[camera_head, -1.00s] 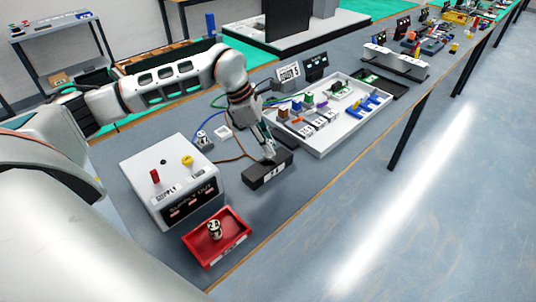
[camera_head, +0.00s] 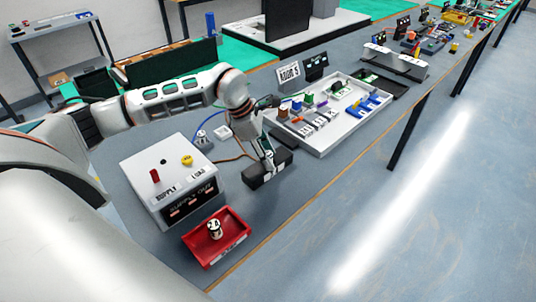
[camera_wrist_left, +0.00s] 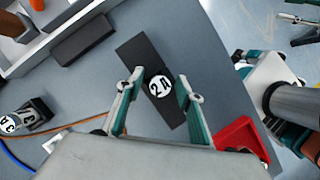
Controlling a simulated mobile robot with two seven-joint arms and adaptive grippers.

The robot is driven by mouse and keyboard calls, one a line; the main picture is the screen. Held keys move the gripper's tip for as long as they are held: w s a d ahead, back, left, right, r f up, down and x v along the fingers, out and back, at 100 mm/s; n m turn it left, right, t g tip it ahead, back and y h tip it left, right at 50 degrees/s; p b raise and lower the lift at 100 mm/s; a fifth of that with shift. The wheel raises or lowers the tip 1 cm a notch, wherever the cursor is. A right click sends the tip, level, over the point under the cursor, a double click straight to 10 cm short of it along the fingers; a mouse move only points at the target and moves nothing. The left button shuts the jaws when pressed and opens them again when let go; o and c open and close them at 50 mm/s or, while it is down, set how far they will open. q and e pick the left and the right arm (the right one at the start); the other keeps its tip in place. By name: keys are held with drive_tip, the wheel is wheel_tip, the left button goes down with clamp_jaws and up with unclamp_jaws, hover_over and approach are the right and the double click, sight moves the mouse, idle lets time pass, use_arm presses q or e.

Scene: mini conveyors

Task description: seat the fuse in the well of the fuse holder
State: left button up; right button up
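A black block (camera_head: 257,179) lies on the bench; it also shows in the wrist view (camera_wrist_left: 134,52). A round white fuse top marked "2 A" (camera_wrist_left: 160,86) shows on it. My left gripper (camera_wrist_left: 160,77) is open over the block, with a finger on either side of the white top and gaps showing. In the head view my left gripper (camera_head: 270,163) hides part of the block. A small dark wired unit (camera_head: 203,145) carries another white top, marked "3 A" (camera_wrist_left: 8,124). A black-and-white fuse (camera_head: 214,229) stands in the red tray (camera_head: 238,248). My right gripper (camera_wrist_left: 302,29) appears open, far right.
The supply box (camera_head: 165,175) with red and yellow knobs stands left of the block. A white parts tray (camera_head: 322,150) lies behind it to the right. Wires cross the bench near the small unit. Bare bench lies between the block and the front edge.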

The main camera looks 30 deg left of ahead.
use_arm(q)
drive_tip(key=v, duration=1.2)
drive_tip(key=shift+r, duration=0.1)
idle(0.4)
